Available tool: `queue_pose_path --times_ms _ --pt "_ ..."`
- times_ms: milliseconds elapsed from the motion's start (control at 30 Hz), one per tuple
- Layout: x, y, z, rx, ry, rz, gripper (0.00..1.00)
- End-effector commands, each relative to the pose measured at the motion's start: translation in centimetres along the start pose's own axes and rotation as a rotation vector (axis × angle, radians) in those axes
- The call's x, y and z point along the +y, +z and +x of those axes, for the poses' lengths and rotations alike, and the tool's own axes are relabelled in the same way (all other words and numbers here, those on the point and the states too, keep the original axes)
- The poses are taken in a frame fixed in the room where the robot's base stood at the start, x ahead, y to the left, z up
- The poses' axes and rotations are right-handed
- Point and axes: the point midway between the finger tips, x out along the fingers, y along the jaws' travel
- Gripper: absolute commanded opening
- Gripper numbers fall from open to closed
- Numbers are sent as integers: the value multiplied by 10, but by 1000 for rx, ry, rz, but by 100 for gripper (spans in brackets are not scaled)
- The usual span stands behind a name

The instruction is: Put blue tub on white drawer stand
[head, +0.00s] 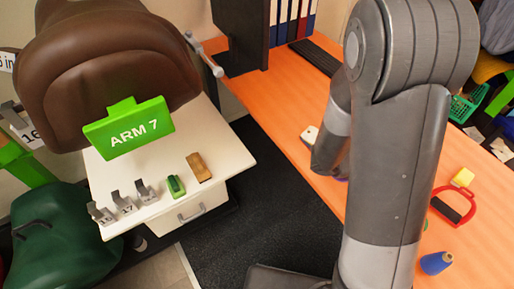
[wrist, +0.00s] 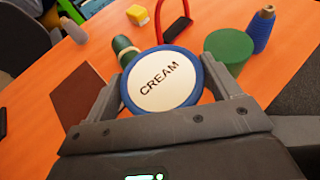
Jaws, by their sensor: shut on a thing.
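The blue tub (wrist: 146,102) has a round white lid face reading CREAM inside a blue rim. It fills the middle of the wrist view. My gripper (wrist: 168,62) has one finger on each side of it and is shut on it. I cannot tell whether the tub touches the orange table below. In the head view my arm hides the tub and the fingertips. The white drawer stand (head: 228,148) is at the left of the head view, with a drawer handle on its front.
On the orange table (head: 285,90), a green cylinder (wrist: 232,48) and blue cone (wrist: 260,30) are near the tub.

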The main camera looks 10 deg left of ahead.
Motion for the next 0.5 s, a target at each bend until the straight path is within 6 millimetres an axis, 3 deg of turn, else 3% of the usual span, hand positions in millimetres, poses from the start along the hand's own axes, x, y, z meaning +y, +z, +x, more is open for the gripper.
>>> queue_pose_path --times_ms 500 --pt "1 45 -18 0 2 5 51"
